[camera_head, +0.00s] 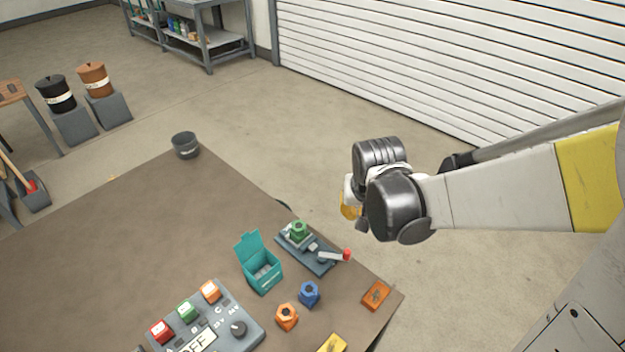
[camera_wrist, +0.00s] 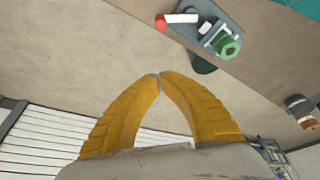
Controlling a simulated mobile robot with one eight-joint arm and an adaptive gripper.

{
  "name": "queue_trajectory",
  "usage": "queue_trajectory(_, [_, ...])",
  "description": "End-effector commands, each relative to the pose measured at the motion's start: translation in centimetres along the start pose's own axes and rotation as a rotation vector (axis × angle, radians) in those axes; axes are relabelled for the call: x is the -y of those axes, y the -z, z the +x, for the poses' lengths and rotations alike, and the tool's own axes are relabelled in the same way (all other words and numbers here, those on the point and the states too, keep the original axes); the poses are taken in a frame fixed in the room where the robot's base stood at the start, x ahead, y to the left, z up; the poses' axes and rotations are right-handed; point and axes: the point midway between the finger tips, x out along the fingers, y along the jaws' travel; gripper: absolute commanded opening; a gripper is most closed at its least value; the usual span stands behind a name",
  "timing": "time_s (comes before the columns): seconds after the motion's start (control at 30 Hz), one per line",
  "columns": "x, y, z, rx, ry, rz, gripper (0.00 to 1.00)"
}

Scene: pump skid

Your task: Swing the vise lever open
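The vise (camera_head: 306,250) is a small grey-blue fixture near the far right edge of the brown table, with a green nut-like part (camera_head: 299,231) in it. Its lever (camera_head: 333,256) is a pale bar with a red knob (camera_head: 347,254), pointing right over the base. In the wrist view the vise (camera_wrist: 213,24) is at the top, its lever (camera_wrist: 182,18) pointing left. My gripper (camera_wrist: 159,75) has yellow fingers whose tips meet, with nothing between them. In the head view my gripper (camera_head: 349,206) is mostly hidden behind my wrist, above and right of the vise, apart from it.
A teal open-lidded box (camera_head: 262,272) stands left of the vise. A blue nut (camera_head: 309,294), an orange nut (camera_head: 286,316) and an orange block (camera_head: 376,296) lie in front. A control panel (camera_head: 207,322) is at front left. The table's left and far parts are mostly clear, with a dark cup (camera_head: 185,145).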

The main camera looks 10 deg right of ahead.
Motion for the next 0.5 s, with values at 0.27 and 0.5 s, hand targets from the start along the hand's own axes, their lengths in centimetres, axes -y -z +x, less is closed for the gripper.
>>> queue_trajectory(0.27, [0.02,0.12,1.25,0.017,-0.009,0.012,0.00])
queue_trajectory(0.5, [0.02,0.11,1.25,0.017,-0.009,0.012,0.00])
